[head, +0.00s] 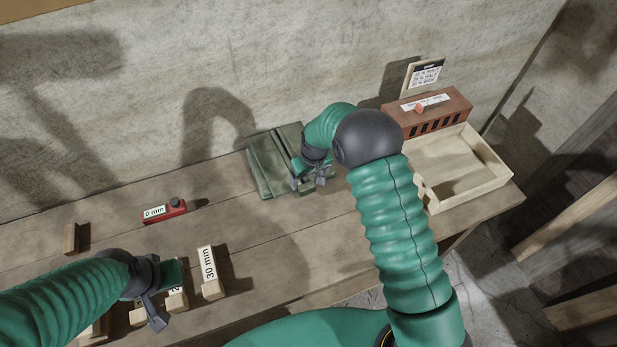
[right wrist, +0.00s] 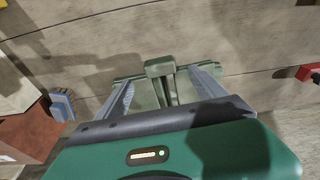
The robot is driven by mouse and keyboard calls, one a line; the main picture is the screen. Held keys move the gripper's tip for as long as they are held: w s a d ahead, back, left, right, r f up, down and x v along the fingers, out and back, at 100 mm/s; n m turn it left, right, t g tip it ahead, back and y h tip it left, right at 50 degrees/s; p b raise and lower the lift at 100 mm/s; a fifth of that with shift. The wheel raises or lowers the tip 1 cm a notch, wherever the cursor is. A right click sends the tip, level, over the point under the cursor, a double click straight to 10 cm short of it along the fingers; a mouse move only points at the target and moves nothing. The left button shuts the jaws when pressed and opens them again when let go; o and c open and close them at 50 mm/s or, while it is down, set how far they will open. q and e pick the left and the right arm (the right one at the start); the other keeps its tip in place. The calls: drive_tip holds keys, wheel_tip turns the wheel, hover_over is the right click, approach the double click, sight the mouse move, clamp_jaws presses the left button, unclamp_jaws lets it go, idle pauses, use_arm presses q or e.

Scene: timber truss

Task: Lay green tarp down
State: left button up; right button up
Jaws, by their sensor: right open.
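The green tarp (head: 268,168) is a folded bundle with raised ridges, on the wooden bench near the wall in the head view. My right gripper (head: 309,184) is at the tarp's right side and covers part of it. In the right wrist view its two fingers (right wrist: 163,82) are spread, with the tarp's raised fold (right wrist: 160,68) between them. Whether the fingers touch the tarp, I cannot tell. My left gripper (head: 157,312) is at the lower left, over wooden blocks; its finger gap is unclear.
A red block marked 0 mm (head: 165,211) and a 30 mm block (head: 210,272) are on the bench (head: 300,245). A wooden tray (head: 462,160) and a slotted red-brown box (head: 430,113) stand at the right. The bench's middle is mostly clear.

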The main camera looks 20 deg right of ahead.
wheel_tip(320, 180, up, 4)
drive_tip(key=p, duration=0.2)
drive_tip(key=shift+p, duration=0.3)
drive_tip(key=shift+f, duration=0.1)
drive_tip(key=s+m+b, duration=0.1)
drive_tip(key=s+b, duration=1)
drive_tip(key=s, duration=1.3)
drive_tip(key=shift+r+t+b, duration=0.2)
drive_tip(key=shift+t+b, duration=0.1)
drive_tip(key=shift+b, duration=0.1)
drive_tip(key=shift+s+a+r, duration=0.1)
drive_tip(key=shift+s+a, duration=0.05)
